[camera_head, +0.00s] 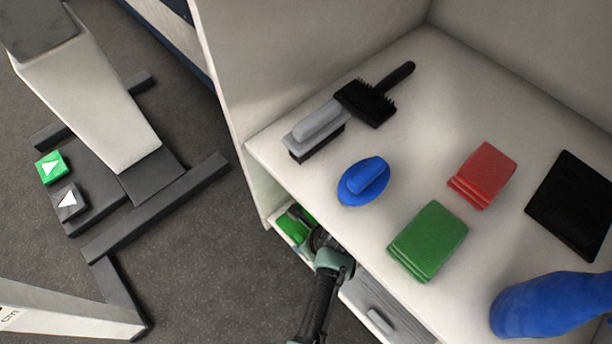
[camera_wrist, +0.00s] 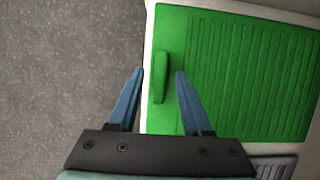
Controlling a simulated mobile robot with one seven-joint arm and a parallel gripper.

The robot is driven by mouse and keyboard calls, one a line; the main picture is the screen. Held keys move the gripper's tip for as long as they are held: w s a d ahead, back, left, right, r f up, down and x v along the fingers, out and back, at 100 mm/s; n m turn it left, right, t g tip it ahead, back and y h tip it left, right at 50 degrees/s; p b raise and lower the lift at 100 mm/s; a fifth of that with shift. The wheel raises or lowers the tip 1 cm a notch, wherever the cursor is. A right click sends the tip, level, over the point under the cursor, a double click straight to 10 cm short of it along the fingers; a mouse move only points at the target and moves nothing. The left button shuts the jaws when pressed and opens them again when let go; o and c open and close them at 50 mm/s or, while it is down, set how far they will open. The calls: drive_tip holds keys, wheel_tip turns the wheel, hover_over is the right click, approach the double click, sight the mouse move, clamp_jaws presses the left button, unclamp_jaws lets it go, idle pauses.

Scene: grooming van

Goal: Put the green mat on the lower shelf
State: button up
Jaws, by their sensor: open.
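The green mat (camera_wrist: 250,75), ribbed with a raised handle strip (camera_wrist: 159,65) near its left edge, lies on a white surface in the wrist view. In the head view, part of the green mat (camera_head: 290,228) shows low in the cabinet, under the upper shelf, partly hidden by my gripper (camera_head: 308,226). My gripper (camera_wrist: 160,74) is open and empty. The strip lies between its fingertips in the picture; the left finger is over the floor side and the right over the mat. I cannot tell the height gap.
A grey ribbed mat (camera_head: 380,302) lies beside the green one. The upper shelf (camera_head: 300,210) overhangs and holds a green folded item (camera_head: 428,241), red item (camera_head: 482,174), blue brush (camera_head: 363,181), black brush (camera_head: 370,102) and blue bottle (camera_head: 545,305).

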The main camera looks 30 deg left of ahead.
drive_tip(key=shift+d+r+p, duration=0.1)
drive_tip(key=shift+r+p, duration=0.35)
drive_tip(key=shift+p, duration=0.15)
drive_tip(key=s+d+p, duration=0.1)
drive_tip(key=d+p, duration=0.1)
drive_tip(key=d, duration=0.1)
drive_tip(key=s+d+p, duration=0.1)
drive_tip(key=d+p, duration=0.1)
drive_tip(key=d, duration=0.1)
drive_tip(key=s+d+p, duration=0.1)
drive_tip(key=d+p, duration=0.1)
drive_tip(key=d, duration=0.2)
drive_tip(key=shift+s+r+p, duration=0.3)
drive_tip(key=shift+s, duration=0.1)
drive_tip(key=shift+s+d+f, duration=0.15)
drive_tip(key=shift+s+d, duration=0.15)
drive_tip(key=shift+d, duration=0.45)
